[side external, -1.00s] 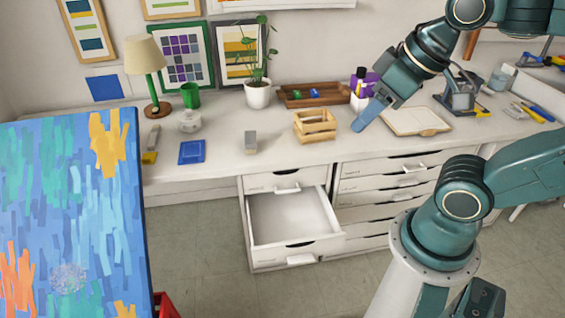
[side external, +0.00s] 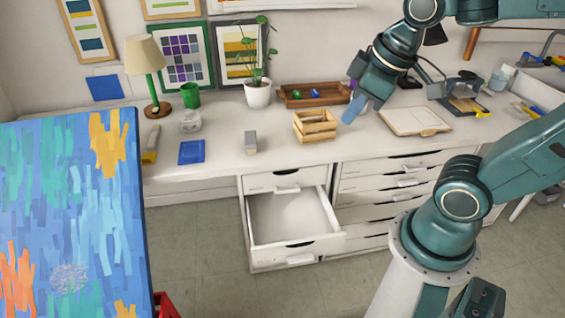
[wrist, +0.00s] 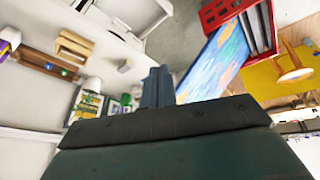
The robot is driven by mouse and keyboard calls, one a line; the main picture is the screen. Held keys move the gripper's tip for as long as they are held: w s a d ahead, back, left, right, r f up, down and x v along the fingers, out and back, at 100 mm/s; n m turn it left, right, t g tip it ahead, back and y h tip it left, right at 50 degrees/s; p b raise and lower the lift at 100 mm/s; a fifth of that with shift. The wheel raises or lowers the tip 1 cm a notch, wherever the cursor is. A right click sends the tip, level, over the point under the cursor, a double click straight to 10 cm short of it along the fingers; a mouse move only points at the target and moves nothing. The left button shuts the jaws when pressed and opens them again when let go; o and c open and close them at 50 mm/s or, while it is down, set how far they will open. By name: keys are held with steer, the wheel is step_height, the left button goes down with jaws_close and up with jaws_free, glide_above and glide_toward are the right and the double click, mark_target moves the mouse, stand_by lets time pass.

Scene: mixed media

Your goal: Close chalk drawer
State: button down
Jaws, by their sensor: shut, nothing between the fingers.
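A white drawer (side external: 294,247) stands pulled out from the left cabinet under the desk, and its inside looks empty. My gripper (side external: 348,117) is shut and empty. It is above the desk, just right of the small wooden crate, up and to the right of the open drawer and well apart from it. In the wrist view my shut fingers (wrist: 156,88) point into the room, and part of a white drawer (wrist: 128,12) shows at the top.
The wooden crate (side external: 315,126) sits on the desk close to my gripper. A grey block (side external: 250,142) and a blue pad (side external: 191,152) lie left of it. A potted plant (side external: 258,94) stands behind. The floor before the open drawer is clear; a painted canvas (side external: 70,215) stands left.

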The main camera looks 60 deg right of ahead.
steer(key=w+d+f+n+g, duration=0.2)
steer(key=w+d+f+n, duration=0.2)
steer(key=w+f+n, duration=0.4)
steer(key=w+d+f+n+g, duration=0.25)
steer(key=f+n, duration=0.25)
steer(key=f, duration=0.6)
steer(key=s+d+f+n+g+y, duration=0.1)
steer(key=f+n, duration=0.4)
steer(key=f, duration=0.7)
steer(key=s+d+f+n+g+y, duration=0.1)
steer(key=s+f+n, duration=0.3)
steer(key=f, duration=0.8)
steer(key=shift+s+d+f+n+g+y, duration=0.35)
steer(key=shift+d+n, duration=0.4)
steer(key=shift+n, duration=0.35)
steer(key=shift+f, duration=0.1)
